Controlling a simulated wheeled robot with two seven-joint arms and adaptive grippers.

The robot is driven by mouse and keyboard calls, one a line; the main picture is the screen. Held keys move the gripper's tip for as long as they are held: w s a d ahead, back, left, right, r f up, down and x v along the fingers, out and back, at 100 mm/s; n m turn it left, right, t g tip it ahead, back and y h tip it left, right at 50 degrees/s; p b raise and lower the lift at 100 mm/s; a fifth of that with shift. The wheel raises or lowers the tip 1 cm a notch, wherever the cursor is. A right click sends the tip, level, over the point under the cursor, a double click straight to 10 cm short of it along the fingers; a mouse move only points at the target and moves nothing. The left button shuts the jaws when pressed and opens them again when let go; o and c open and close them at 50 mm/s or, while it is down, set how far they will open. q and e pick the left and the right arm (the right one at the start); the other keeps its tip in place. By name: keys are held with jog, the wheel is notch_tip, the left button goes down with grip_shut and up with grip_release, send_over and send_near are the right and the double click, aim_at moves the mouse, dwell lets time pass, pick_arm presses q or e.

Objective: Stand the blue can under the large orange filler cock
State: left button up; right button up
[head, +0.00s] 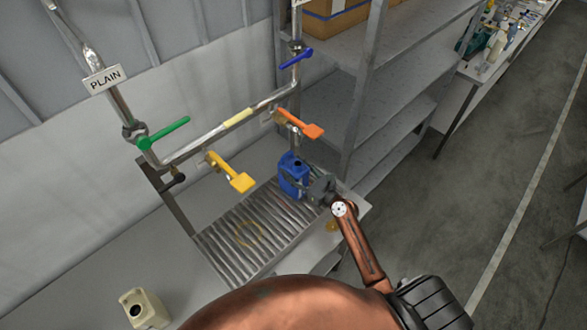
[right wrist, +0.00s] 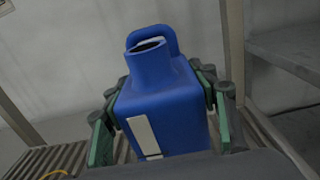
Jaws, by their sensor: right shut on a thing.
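The blue can (head: 293,176) is upright over the right end of the slatted drain rack, below the large orange filler cock (head: 299,124). My right gripper (head: 308,184) is shut on the can from the right side. In the right wrist view the blue can (right wrist: 165,100) sits between the green-padded fingers, its open mouth and handle at the top and a pale label on its side. I cannot tell whether its base touches the slats. My left gripper is not in view.
A yellow filler cock (head: 231,172) hangs left of the orange one. Green (head: 164,133) and blue (head: 296,58) valve levers sit on the pipes. A cream can (head: 145,308) stands at the lower left. Grey shelving (head: 365,90) rises close on the right. The rack's left part (head: 235,235) is clear.

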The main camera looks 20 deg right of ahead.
jog(key=shift+f, duration=0.15)
jog(key=o, duration=1.8)
jog(key=b+v, duration=0.2)
jog(key=v, duration=0.9)
jog(key=shift+s+d, duration=0.2)
jog(key=shift+s, duration=0.25)
